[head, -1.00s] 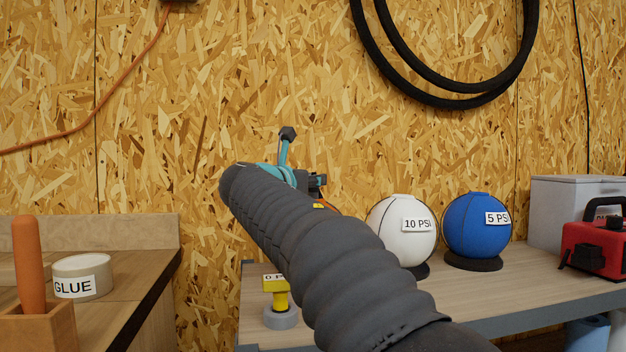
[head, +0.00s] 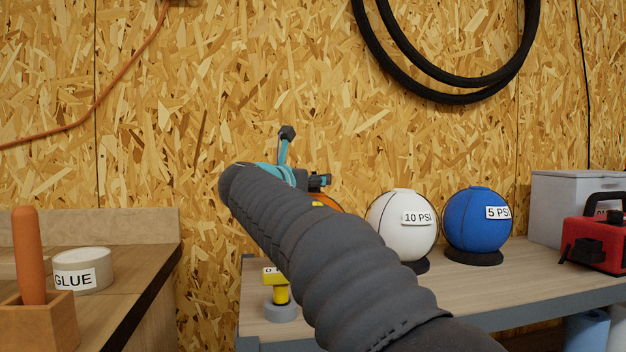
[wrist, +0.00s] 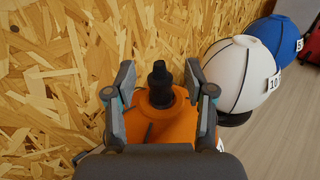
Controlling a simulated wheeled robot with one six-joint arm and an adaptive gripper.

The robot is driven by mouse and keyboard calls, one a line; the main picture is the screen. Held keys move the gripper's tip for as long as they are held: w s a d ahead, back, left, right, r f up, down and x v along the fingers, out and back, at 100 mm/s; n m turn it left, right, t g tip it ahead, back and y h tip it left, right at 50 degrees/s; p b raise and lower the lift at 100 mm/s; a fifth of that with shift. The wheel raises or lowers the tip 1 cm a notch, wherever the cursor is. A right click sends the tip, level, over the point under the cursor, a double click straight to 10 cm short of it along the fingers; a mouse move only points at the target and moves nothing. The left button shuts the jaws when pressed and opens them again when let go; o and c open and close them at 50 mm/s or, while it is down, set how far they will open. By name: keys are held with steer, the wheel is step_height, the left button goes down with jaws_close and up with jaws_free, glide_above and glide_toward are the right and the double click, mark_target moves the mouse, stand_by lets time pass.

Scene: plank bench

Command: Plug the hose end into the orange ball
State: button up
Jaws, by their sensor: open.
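The orange ball (wrist: 150,128) sits low in the middle of the wrist view. A black nozzle-like piece (wrist: 159,84), which looks like the hose end, stands upright at the ball's top collar. I cannot tell how deep it sits in the collar. My gripper (wrist: 160,74) is open, one finger on each side of the black piece, with gaps on both sides. In the head view, my arm hides most of the ball; a slice of orange (head: 326,202) shows beside my gripper (head: 319,181).
A white ball (head: 390,220) marked 10 PSI and a blue ball (head: 467,222) marked 5 PSI stand right on the bench (head: 470,278). A yellow fitting (head: 281,293) on a grey base is at the front left. A red case (head: 594,243) is far right.

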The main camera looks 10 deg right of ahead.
steer(key=v, duration=1.2)
steer(key=shift+f, duration=0.1)
